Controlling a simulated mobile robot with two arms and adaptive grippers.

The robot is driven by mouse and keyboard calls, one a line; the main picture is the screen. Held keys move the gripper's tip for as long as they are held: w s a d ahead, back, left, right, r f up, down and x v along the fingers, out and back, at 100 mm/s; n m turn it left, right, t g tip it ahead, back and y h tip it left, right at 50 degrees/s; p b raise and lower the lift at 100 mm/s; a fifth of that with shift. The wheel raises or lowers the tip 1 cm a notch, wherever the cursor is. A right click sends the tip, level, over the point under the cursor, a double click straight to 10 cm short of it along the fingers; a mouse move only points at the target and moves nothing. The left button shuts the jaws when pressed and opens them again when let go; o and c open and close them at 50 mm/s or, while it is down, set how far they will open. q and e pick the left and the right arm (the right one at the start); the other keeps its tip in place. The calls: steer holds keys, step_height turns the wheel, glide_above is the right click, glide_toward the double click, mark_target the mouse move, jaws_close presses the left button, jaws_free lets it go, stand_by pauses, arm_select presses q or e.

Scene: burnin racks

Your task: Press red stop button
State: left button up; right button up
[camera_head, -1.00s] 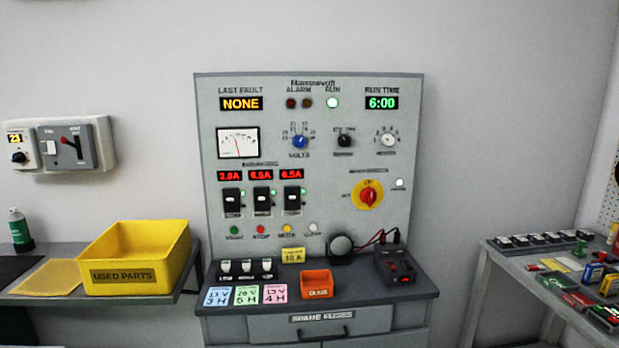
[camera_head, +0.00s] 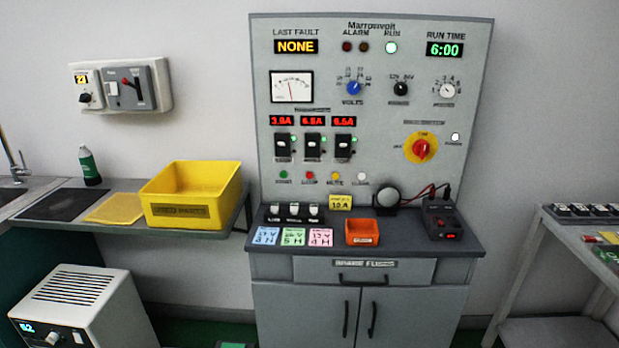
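The red stop button (camera_head: 309,175) is a small round button low on the grey upright panel (camera_head: 470,60). It sits between a green button (camera_head: 283,175) on its left and a yellow button (camera_head: 335,176) on its right. Its label is too small to read surely. The green RUN lamp (camera_head: 391,47) is lit, LAST FAULT reads NONE, and RUN TIME reads 6:00. Neither of my grippers is in view, and nothing covers the button.
A grey bench cabinet (camera_head: 300,297) stands below the panel, with an orange bin (camera_head: 362,231) and cards on its top. A yellow used-parts bin (camera_head: 190,192) stands on a left shelf. A white unit (camera_head: 85,300) is at lower left. A table (camera_head: 560,240) stands right.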

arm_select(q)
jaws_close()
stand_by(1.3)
